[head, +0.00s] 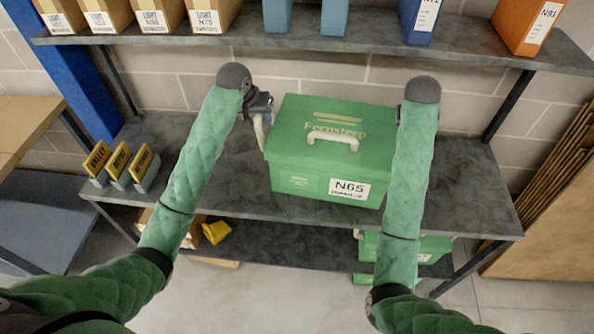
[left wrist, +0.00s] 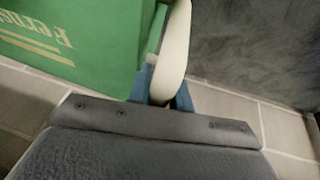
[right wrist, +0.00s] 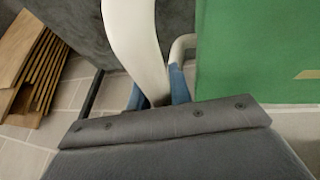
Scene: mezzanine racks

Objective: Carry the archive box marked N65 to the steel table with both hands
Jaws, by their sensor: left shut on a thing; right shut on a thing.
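The green archive box (head: 300,160) marked N65 is at the middle shelf (head: 450,190) in the head view, lid closed, label facing me. I cannot tell whether its base touches the shelf. My left gripper (head: 262,108) is at the box's left side. In the left wrist view its blue fingers (left wrist: 160,98) are shut on a white side handle (left wrist: 172,55). In the right wrist view my right gripper (right wrist: 158,95) is shut on the other white side handle (right wrist: 132,40); my right arm hides it in the head view. I do not make out the steel table.
Small holders with yellow cards (head: 120,165) stand at the shelf's left. An upper shelf (head: 330,38) with boxes and binders hangs above. Another green box (head: 440,245) and a yellow item (head: 215,232) sit below. Brown panels (head: 550,200) lean at the right.

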